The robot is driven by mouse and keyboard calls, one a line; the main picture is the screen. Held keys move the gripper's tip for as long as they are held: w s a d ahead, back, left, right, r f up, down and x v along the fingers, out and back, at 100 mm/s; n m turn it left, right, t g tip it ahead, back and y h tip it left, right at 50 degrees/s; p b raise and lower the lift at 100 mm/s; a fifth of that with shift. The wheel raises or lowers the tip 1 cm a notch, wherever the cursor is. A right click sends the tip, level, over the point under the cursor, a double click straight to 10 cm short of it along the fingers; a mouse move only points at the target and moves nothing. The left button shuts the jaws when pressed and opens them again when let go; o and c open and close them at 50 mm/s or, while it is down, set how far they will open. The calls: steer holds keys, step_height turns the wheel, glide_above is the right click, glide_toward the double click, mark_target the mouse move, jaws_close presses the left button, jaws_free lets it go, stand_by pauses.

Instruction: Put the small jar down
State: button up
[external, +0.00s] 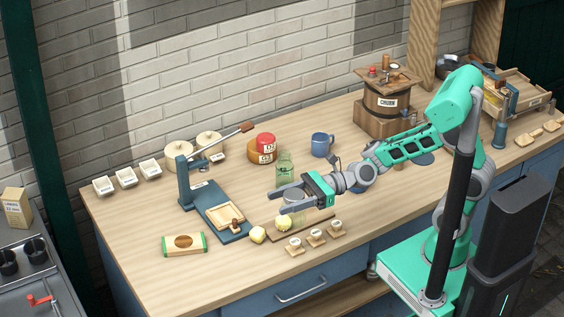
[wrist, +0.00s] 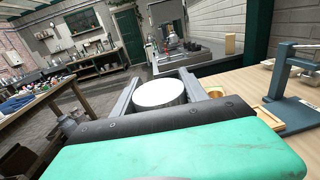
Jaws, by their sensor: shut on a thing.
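The jar is over or at the dark wooden board (external: 272,238) near the table's front edge. The fingers hide part of the jar, and I cannot tell whether its base touches anything.
A green glass bottle (external: 284,171) stands just behind my gripper. A blue press (external: 187,185) stands left, a blue mug (external: 322,145) behind. The table's (external: 135,225) left front is mostly clear.

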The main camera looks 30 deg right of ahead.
steer(key=shift+m+t, duration=0.3)
steer(key=shift+t, duration=0.2)
steer(key=w+r+p, duration=0.1)
steer(key=w+d+r+p, duration=0.1)
steer(key=r+p, duration=0.1)
steer(key=shift+w+d+r, duration=0.15)
steer(key=shift+r, duration=0.1)
steer(key=w+d+f+m+t+h+p, duration=0.4)
steer(key=w+d+m+t, duration=0.3)
steer(key=w+d+t, duration=0.4)
steer(key=shift+g+h, duration=0.4)
steer(key=shift+h, duration=0.2)
steer(key=shift+w+a+f+b, duration=0.35)
steer(key=shift+w+a+f, duration=0.9)
steer(key=shift+w+f, duration=0.85)
steer(key=shift+w+a+f+b, duration=0.4)
steer(key=shift+w+a+f, duration=0.8)
steer(key=shift+w+f, duration=0.9)
steer(key=shift+w+a+f+b, duration=0.35)
steer(key=shift+w+a+f, duration=0.9)
steer(key=shift+w+f, duration=0.85)
steer(key=o, duration=1.6)
steer(key=shift+s+f, duration=0.15)
steer(key=shift+f, duration=0.05)
